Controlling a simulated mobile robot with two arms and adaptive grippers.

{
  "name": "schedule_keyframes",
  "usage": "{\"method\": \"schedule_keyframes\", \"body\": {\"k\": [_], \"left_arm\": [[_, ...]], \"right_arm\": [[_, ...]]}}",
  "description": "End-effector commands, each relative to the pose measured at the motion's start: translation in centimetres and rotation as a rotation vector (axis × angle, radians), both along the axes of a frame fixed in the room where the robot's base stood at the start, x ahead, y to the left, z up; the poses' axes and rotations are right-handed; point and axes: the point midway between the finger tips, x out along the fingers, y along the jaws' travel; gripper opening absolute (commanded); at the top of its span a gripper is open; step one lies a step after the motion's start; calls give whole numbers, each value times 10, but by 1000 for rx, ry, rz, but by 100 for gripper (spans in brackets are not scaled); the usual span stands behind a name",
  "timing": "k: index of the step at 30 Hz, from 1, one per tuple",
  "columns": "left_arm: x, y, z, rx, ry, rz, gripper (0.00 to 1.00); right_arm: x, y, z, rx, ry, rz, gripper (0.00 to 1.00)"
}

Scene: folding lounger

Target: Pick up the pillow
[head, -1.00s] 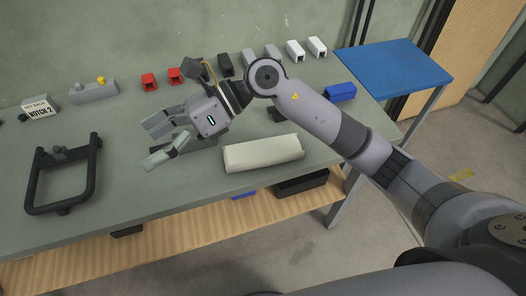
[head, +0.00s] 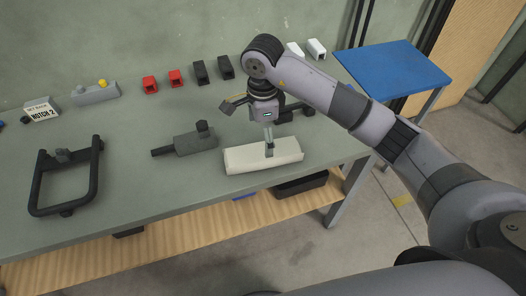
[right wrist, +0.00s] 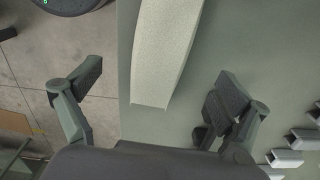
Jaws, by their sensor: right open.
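The pillow, a cream padded block (head: 250,160), lies flat along the front edge of the table. My right gripper (head: 268,138) points down over its back side, with one finger seen in front of the pillow. In the right wrist view the pillow (right wrist: 165,45) reaches in from the top between the two spread fingers of the right gripper (right wrist: 160,84). The fingers are apart from its sides, and nothing is held. The far finger is hidden in the head view. My left gripper is not in view.
A grey block with a dark rod (head: 190,145) lies just left of the pillow. A black U-shaped frame (head: 97,178) lies farther left. Red clips (head: 168,82) and other small clips line the back. A blue-topped table (head: 395,70) stands at the right.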

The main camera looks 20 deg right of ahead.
Motion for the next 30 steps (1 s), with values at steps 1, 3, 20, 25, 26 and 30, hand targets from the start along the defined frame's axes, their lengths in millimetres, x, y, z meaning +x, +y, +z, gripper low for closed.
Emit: {"method": "schedule_keyframes", "body": {"k": [1,3,20,25,26,30], "left_arm": [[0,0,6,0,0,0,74],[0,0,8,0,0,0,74],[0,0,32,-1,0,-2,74],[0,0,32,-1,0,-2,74],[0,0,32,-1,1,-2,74],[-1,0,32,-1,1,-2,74]], "right_arm": [[-2,0,-8,0,5,1,94],[-1,1,-19,1,4,0,94],[2,-1,-80,2,3,0,94],[3,-1,-87,3,-2,2,94],[3,-1,-87,3,-2,2,94],[3,-1,-86,2,-1,2,92]]}}
